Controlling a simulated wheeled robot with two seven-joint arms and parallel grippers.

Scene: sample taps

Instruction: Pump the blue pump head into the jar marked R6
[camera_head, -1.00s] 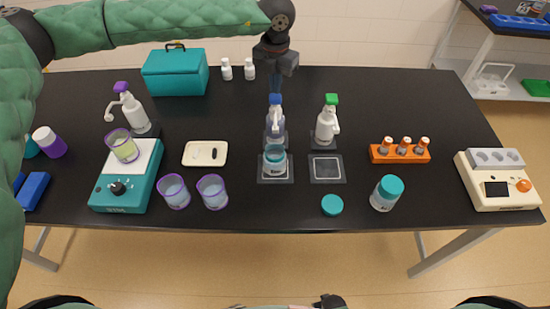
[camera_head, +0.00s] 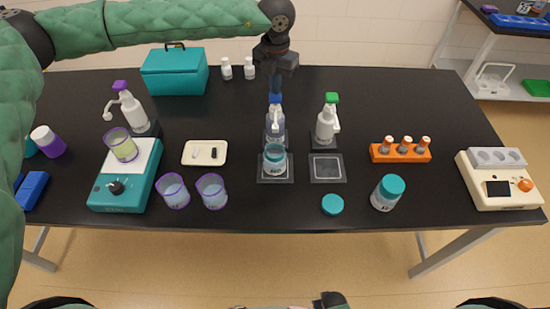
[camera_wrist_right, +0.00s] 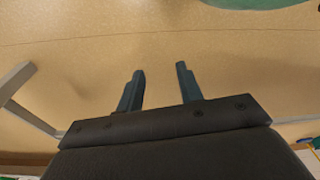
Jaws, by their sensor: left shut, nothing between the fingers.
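The blue pump head (camera_head: 275,98) tops a clear bottle (camera_head: 277,125) standing upright at the middle of the table. My left gripper (camera_head: 276,90) is shut and points down right above the pump head; whether it touches is too small to tell. An open jar with a teal rim (camera_head: 275,166) stands on a square dark pad (camera_head: 288,177) in front of the bottle, under the spout. Its label is partly visible but I cannot read it. My right gripper (camera_wrist_right: 160,85) is open and empty over the floor in the right wrist view.
A green-headed pump bottle (camera_head: 326,124) stands to the right, behind an empty pad (camera_head: 327,168). A teal lid (camera_head: 332,204) and a teal-capped jar (camera_head: 387,193) are near the front edge. Purple-rimmed beakers (camera_head: 212,192) and a teal stirrer (camera_head: 122,192) are at left.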

